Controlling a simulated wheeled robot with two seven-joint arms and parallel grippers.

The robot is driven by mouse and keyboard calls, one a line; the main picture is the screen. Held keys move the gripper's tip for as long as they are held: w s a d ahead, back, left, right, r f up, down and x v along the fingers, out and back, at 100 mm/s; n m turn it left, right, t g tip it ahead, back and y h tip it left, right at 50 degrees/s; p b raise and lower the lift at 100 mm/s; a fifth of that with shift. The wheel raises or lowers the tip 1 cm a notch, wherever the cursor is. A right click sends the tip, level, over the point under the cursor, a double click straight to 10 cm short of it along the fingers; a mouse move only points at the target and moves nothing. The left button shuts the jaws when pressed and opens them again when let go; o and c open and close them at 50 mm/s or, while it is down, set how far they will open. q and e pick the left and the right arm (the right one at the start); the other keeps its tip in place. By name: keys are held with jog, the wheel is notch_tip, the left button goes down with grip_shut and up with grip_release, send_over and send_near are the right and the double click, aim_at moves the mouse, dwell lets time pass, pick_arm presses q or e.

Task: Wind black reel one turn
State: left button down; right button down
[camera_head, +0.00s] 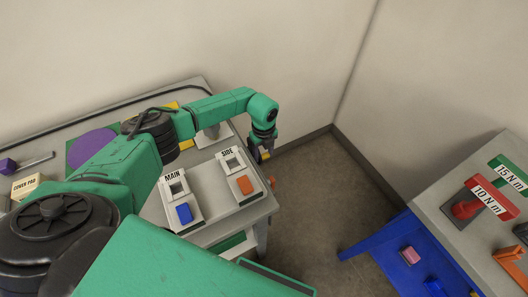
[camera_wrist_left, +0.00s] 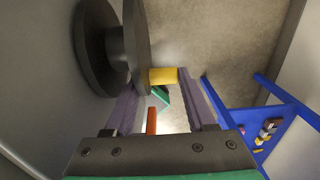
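The black reel (camera_wrist_left: 97,45) stands at the upper left of the left wrist view, its round flanges edge-on. A yellow handle (camera_wrist_left: 163,76) sticks out from its face. My left gripper (camera_wrist_left: 164,82) has its two fingers on either side of this handle, which fills the gap between the tips. In the head view my left gripper (camera_head: 262,150) points down past the far right corner of the grey table, with a bit of the yellow handle (camera_head: 265,156) by its fingers. The reel is mostly hidden there by my arm. My right gripper is not in view.
The grey table (camera_head: 215,232) carries the MAIN (camera_head: 172,189) and SIDE (camera_head: 231,164) switch boxes close to my left arm. A second bench (camera_head: 446,204) with torque-labelled tools and a blue frame (camera_head: 392,240) stands at right. Bare floor (camera_head: 320,200) lies between; walls close the back.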

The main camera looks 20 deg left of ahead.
pick_arm(q)
jog(key=shift+w+d+r, duration=0.15)
jog(key=shift+w+d, duration=0.05)
jog(key=shift+d, duration=0.05)
